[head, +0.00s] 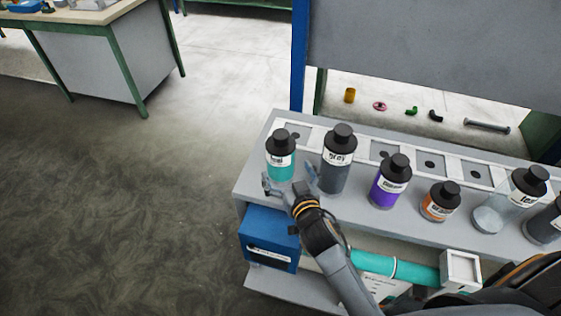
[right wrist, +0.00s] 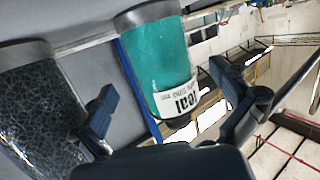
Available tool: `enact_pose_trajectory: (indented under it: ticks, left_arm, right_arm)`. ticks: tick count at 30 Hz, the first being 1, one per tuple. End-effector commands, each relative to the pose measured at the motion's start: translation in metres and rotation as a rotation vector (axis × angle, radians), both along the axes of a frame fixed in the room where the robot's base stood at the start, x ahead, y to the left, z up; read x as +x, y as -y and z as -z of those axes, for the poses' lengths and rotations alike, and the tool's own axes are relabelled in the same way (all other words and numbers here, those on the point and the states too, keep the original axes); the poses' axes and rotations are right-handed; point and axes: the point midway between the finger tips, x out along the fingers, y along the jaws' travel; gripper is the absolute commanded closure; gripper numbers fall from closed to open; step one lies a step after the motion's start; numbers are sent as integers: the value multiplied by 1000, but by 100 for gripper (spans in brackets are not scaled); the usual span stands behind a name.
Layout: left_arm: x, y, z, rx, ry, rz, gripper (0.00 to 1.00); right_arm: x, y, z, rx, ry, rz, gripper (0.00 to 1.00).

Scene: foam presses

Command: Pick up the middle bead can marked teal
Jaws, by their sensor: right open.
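The teal bead can (head: 281,170), with a black cap and a white label, stands upright at the left end of the row on the grey bench top (head: 262,196). My right gripper (head: 290,182) is open and empty at the near side of this can. In the right wrist view the teal can (right wrist: 156,62) shows between the two spread fingers of the gripper (right wrist: 165,98), with its label toward them. I cannot tell whether a finger touches it. My left gripper is not in view.
A dark grey can (head: 336,174) stands close on the right, near the right finger; its speckled side fills the left of the wrist view (right wrist: 40,110). Purple (head: 388,187) and orange (head: 440,205) cans stand further right. A blue box (head: 270,238) sits below the bench top.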

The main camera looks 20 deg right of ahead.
Motion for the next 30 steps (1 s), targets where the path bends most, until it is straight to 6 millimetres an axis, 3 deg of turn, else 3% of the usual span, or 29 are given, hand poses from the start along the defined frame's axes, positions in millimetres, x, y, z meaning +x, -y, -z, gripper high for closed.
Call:
enact_pose_trajectory:
  ticks: [3, 6, 13, 21, 23, 30]
  left_arm:
    - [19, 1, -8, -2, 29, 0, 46]
    - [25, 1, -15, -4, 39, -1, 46]
    - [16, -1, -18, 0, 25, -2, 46]
    - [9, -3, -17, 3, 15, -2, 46]
    - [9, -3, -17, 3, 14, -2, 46]
    - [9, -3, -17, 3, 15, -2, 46]
  right_arm:
    - [11, 0, -1, -2, 1, 0, 0]
    - [24, -1, 2, -1, 0, 1, 0]
    - [47, -1, 9, -1, 0, 0, 0]
    - [49, -2, 11, 0, 0, -1, 0]
    - [49, -2, 11, 0, 0, -1, 8]
    - [49, -1, 11, 0, -1, 0, 57]
